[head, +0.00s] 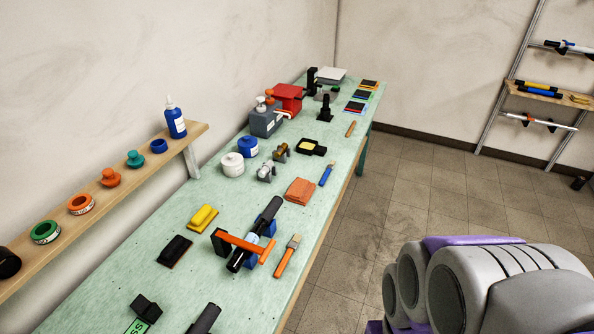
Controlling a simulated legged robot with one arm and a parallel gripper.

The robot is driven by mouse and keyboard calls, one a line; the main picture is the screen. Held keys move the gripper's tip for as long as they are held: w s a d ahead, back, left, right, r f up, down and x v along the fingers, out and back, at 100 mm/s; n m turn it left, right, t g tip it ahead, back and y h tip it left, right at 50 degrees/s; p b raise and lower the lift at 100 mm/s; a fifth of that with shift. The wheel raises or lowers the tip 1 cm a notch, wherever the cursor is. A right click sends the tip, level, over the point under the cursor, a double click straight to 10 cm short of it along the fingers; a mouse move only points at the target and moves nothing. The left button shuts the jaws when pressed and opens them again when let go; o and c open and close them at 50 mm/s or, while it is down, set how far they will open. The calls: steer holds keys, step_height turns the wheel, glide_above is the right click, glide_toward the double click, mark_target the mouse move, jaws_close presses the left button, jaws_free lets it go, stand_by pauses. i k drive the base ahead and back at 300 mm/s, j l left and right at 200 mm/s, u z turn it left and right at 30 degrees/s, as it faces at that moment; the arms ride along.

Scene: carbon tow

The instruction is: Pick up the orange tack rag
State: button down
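The orange tack rag (300,191) lies flat on the green workbench (195,280), near the middle of its length and toward its right edge. It looks like a folded, roughly square cloth. Nothing covers it. A blue-handled tool lies just to its right, and a dark tube lies a little nearer than it. My gripper is not in view. Part of my arm, grey and purple, shows at the lower right, beyond the bench edge and apart from the rag.
Around the rag are a blue-handled tool (326,174), a dark tube with an orange clamp (240,241), a brush (287,256) and small metal fittings (265,172). A wall shelf (110,208) runs along the left. Tiled floor (425,190) is open to the right.

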mark_target(302, 191)
steer(key=i+u, duration=0.2)
steer(key=i, duration=0.25)
steer(key=i+l+u, duration=0.25)
steer(key=i, duration=0.2)
